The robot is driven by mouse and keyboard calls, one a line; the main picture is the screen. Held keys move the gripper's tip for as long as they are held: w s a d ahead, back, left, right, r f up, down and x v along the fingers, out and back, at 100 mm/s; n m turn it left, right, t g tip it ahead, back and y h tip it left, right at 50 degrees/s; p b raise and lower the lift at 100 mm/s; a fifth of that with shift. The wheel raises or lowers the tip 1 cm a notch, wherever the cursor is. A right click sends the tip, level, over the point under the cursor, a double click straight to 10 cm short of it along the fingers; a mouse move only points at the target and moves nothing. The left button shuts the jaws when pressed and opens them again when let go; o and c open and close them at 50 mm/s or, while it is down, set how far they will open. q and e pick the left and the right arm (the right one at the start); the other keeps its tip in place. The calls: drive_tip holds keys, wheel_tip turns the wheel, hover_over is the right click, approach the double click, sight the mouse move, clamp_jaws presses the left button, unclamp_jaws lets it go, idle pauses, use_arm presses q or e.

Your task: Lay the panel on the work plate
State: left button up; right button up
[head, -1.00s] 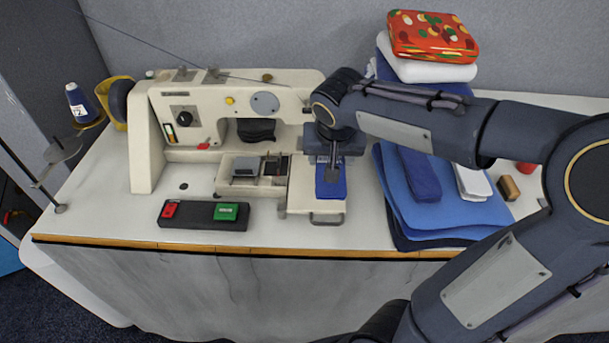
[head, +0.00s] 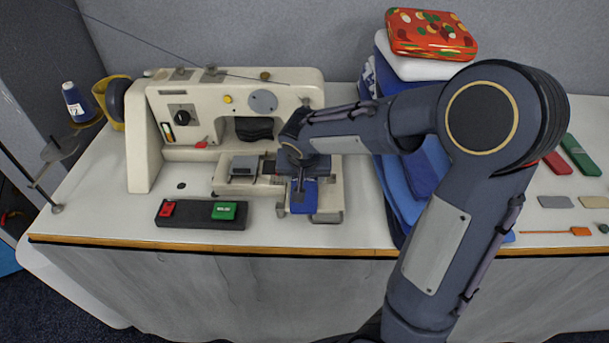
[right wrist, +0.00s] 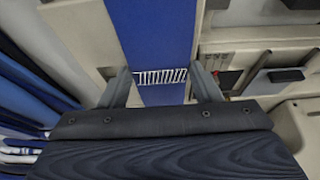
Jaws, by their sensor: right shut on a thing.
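The panel (head: 303,203) is a narrow blue cloth piece. It shows in the right wrist view (right wrist: 153,35) with a row of white stitch-like marks across it. My right gripper (head: 300,188) is shut on the panel, whose strip runs between the two fingers in the right wrist view (right wrist: 162,88). The work plate (head: 330,185) is the cream plate at the right end of the sewing machine. The panel is over the plate's left part, its near end by the front edge. I cannot tell whether it touches the plate. My left gripper is not in view.
The cream sewing machine (head: 150,140) stands behind and left. A black switch box (head: 188,222) with red and green buttons lies in front. Folded blue cloths (head: 432,165) and a stack topped by a patterned red tin (head: 432,35) are at right. Small tools lie at far right.

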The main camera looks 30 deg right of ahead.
drive_tip(key=shift+f+b, duration=0.25)
drive_tip(key=shift+b, duration=0.05)
drive_tip(key=o, duration=1)
drive_tip(key=shift+r, duration=0.1)
